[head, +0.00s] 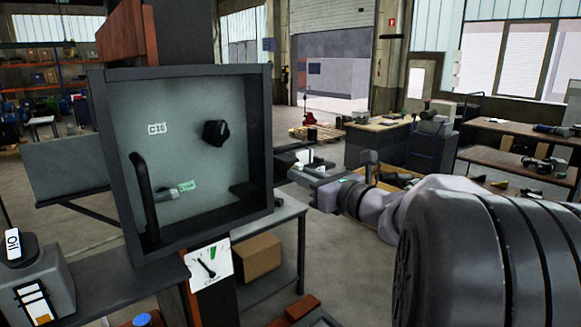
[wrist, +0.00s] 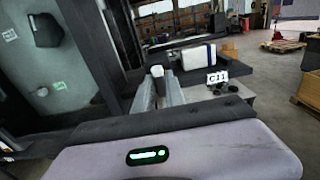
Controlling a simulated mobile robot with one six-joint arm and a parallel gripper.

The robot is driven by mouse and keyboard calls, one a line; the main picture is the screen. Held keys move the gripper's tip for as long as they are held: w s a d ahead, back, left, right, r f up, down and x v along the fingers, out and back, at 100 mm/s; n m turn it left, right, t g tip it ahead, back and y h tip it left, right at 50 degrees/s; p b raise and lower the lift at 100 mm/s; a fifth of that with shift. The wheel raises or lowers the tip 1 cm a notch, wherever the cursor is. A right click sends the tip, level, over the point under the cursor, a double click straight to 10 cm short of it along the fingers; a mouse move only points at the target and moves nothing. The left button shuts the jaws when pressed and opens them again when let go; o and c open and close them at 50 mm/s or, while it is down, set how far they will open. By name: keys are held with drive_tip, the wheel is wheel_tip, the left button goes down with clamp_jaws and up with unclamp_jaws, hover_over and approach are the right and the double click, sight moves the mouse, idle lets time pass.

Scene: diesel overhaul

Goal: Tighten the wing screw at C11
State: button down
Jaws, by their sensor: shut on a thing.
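In the wrist view, a white label reading C11 (wrist: 217,77) stands on a grey surface just right of the fingers. My gripper (wrist: 161,84) is shut on a small pale piece (wrist: 157,71) at its fingertips. This piece is likely the wing screw, but the fingers hide most of it and its wings cannot be made out. In the head view, my gripper (head: 306,172) reaches in from the right, just right of the open dark box. The fingertips and the screw are too small to tell there.
The dark box (head: 266,130) holds a plate marked C10 (head: 156,128), a black knob (head: 215,132) and a curved black handle (head: 146,195). A white block with a dark band (wrist: 198,57) lies behind the fingers. Small dark round pieces (wrist: 222,88) lie below the C11 label.

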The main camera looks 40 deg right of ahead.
drive_tip(key=m+p, duration=0.5)
drive_tip(key=p, duration=0.1)
drive_tip(key=m+p, duration=0.1)
drive_tip(key=p, duration=0.1)
drive_tip(key=r+m+p, duration=0.1)
drive_tip(key=m+p, duration=0.1)
drive_tip(key=p, duration=0.1)
drive_tip(key=m, duration=0.2)
drive_tip(key=m+p, duration=0.1)
drive_tip(key=m, duration=0.1)
drive_tip(key=f+m+p, duration=0.1)
drive_tip(key=m, duration=0.2)
